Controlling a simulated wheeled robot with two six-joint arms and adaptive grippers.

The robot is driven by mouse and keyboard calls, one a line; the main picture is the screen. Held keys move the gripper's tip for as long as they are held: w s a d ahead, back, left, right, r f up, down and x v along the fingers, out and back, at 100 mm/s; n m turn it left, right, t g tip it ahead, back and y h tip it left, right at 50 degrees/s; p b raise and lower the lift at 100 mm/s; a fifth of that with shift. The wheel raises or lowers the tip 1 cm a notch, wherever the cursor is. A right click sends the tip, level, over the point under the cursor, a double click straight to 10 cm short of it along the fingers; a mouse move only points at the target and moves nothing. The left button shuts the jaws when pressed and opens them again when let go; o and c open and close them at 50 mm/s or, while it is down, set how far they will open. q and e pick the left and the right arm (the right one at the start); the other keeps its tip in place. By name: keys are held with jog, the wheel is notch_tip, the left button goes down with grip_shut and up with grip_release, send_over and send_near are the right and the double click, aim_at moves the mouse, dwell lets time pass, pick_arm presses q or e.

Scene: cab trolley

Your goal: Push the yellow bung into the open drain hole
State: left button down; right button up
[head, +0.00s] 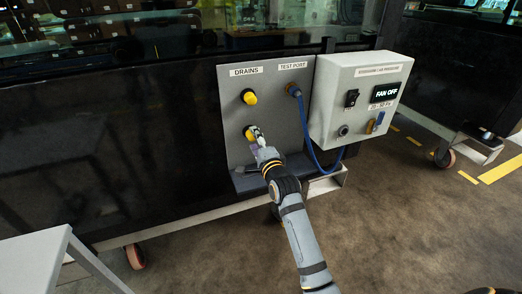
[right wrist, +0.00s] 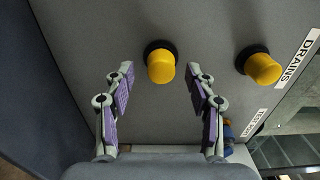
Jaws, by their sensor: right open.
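Two yellow bungs stand in black rings on the grey panel (head: 235,115) under the DRAINS label. The upper bung (head: 249,97) also shows at the right of the right wrist view (right wrist: 263,69). The lower bung (head: 248,132) shows between my fingertips in the right wrist view (right wrist: 161,66). My right gripper (head: 257,133) is open and empty at the lower bung, fingers spread to either side of it. I cannot tell whether they touch it. No uncovered drain hole shows. My left gripper is not in view.
A blue hose (head: 308,135) runs from the TEST PORT down to the right. A white control box (head: 352,100) reading FAN OFF stands right of the panel. A ledge (head: 245,182) juts out below the panel. The floor in front is mostly clear.

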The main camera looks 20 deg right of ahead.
jog(key=s, duration=1)
jog(key=shift+d, duration=0.15)
jog(key=o, duration=0.9)
jog(key=shift+o, duration=0.2)
jog(key=shift+s, duration=0.15)
jog(key=s+p, duration=0.1)
jog(key=s, duration=0.7)
jog(key=shift+s+d, duration=0.15)
jog(key=shift+s, duration=0.25)
